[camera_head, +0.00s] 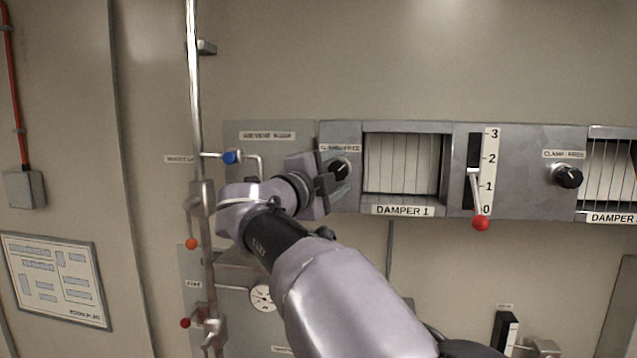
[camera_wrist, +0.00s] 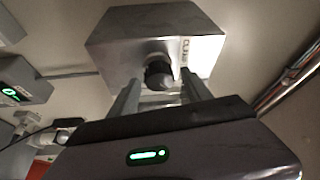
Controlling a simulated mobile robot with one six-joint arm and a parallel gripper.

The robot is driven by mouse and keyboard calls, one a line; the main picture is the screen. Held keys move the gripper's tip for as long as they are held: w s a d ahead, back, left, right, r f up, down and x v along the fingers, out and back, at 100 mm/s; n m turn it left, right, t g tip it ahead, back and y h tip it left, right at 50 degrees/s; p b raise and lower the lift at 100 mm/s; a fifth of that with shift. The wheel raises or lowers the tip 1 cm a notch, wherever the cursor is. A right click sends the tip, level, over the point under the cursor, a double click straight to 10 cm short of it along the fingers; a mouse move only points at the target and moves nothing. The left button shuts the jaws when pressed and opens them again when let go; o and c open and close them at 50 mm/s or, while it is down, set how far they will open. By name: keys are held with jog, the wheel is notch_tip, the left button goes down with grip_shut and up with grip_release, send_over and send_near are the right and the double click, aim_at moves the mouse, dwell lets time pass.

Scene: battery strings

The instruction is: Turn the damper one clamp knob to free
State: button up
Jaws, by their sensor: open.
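The damper one clamp knob (camera_head: 341,167) is round and black, under a CLAMP/FREE label (camera_head: 339,148) on the grey panel left of the DAMPER 1 window. In the wrist view the knob (camera_wrist: 158,73) sticks out from the metal box, near the middle. My gripper (camera_head: 338,180) is at the knob from the left and front. Its fingers (camera_wrist: 160,86) are open, one on each side of the knob's line, with gaps between. I cannot tell how far they reach along the knob. The knob's pointer setting is not clear.
The damper lever with a red ball (camera_head: 481,223) stands near 0 on its scale, right of the DAMPER 1 window (camera_head: 402,165). A second clamp knob (camera_head: 568,176) is farther right. A vertical pipe (camera_head: 195,95) and a blue-handled valve (camera_head: 230,157) are close to my wrist.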

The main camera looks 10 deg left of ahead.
jog(key=b+v, duration=0.3)
jog(key=v, duration=1.3)
jog(key=shift+s, duration=0.2)
jog(key=shift+a, duration=0.1)
jog(key=d+f+n+t+y+b, duration=0.1)
jog(key=d+f+n+y+b, duration=0.45)
jog(key=f+b, duration=0.3)
jog(key=d+f+n+y+b, duration=0.4)
jog(key=f+n+y+b, duration=0.25)
jog(key=f, duration=0.25)
jog(key=s+d+f+n+g+b, duration=0.1)
jog(key=s+d+f+g+b, duration=0.2)
jog(key=s+f, duration=0.5)
jog(key=s+d+f+n+g+h+b, duration=0.1)
jog(key=s+d+f+g+b, duration=0.3)
jog(key=f, duration=1.6)
jog(key=s+d+f+n+g+h+b, duration=0.1)
jog(key=s+d+f+g, duration=0.4)
jog(key=s+f, duration=0.8)
jog(key=f+n+b, duration=0.1)
jog(key=b, duration=0.1)
jog(key=shift+d+n+b, duration=0.3)
jog(key=shift+d+b, duration=0.05)
jog(key=shift+d, duration=0.05)
